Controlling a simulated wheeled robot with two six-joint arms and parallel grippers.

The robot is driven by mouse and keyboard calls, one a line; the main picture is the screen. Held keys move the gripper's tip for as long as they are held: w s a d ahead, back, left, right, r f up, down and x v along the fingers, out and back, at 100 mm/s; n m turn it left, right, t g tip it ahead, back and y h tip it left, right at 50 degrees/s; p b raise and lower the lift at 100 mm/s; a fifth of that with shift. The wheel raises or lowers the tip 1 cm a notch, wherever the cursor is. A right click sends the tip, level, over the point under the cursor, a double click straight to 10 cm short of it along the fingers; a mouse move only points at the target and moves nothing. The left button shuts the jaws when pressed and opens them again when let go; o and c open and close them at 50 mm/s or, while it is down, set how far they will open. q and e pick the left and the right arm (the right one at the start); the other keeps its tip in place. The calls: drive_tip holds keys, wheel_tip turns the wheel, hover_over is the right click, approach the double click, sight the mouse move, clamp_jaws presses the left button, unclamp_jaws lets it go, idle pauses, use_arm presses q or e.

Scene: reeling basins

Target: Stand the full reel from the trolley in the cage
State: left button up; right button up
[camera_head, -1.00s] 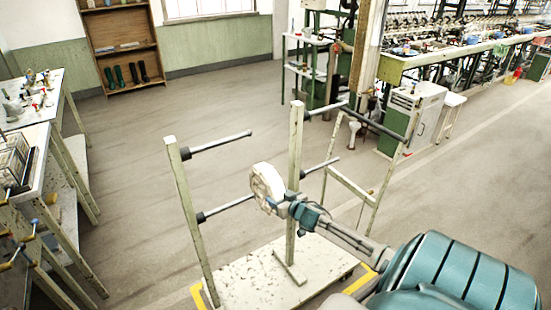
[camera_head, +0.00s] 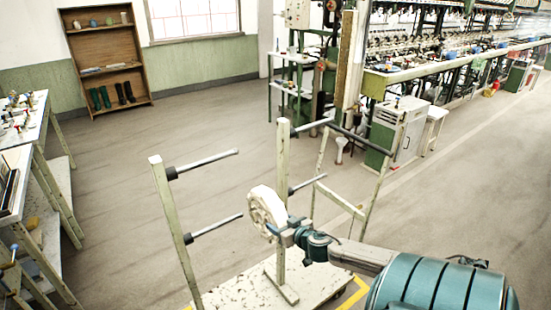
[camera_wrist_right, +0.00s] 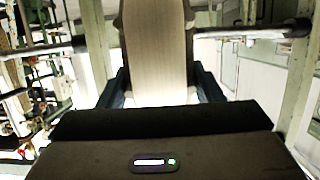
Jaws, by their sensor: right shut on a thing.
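The full reel (camera_head: 266,209) is a thick white wheel with spokes. My right gripper (camera_head: 283,231) is shut on its near right edge and holds it upright in the air above the trolley base. In the right wrist view the reel (camera_wrist_right: 156,50) fills the top middle as a pale, wide band between the two fingers. The trolley (camera_head: 232,292) has a worn white base, pale posts and dark-collared pegs, such as the lower left peg (camera_head: 215,229). The peg's tip ends just left of the reel; whether they touch I cannot tell. My left gripper is not in view, and I cannot make out a cage.
Tables with small items (camera_head: 22,120) stand along the left. A wooden shelf (camera_head: 106,55) with boots is at the back wall. A green-and-white cabinet (camera_head: 396,134) and reeling machines line the right back. The floor (camera_head: 180,130) between them is free.

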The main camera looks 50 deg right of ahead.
drive_tip(key=p+v, duration=0.6)
drive_tip(key=v, duration=0.6)
idle(0.6)
